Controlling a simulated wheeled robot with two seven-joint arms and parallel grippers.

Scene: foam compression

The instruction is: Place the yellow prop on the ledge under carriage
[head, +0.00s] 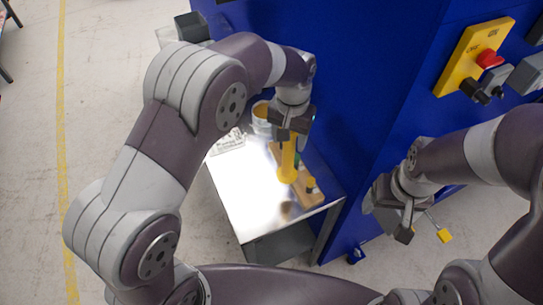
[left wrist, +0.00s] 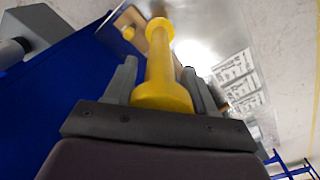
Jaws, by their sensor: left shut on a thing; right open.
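The yellow prop (head: 288,162) is a round post with a wider end. It hangs upright below my left gripper (head: 290,132), over the wooden board on the shiny metal table (head: 245,195). In the left wrist view the prop (left wrist: 162,70) sits between the two grey fingers of my left gripper (left wrist: 165,85), which is shut on it. Whether its lower end touches the board cannot be told. My right gripper (head: 396,222) is open and empty, right of the table in front of the blue machine. I cannot make out the ledge or carriage clearly.
A round container (head: 261,117) and a printed sheet (head: 228,142) are at the back. The blue machine (head: 350,90) borders the table. A yellow-ended lever (head: 445,236) is beside my right gripper.

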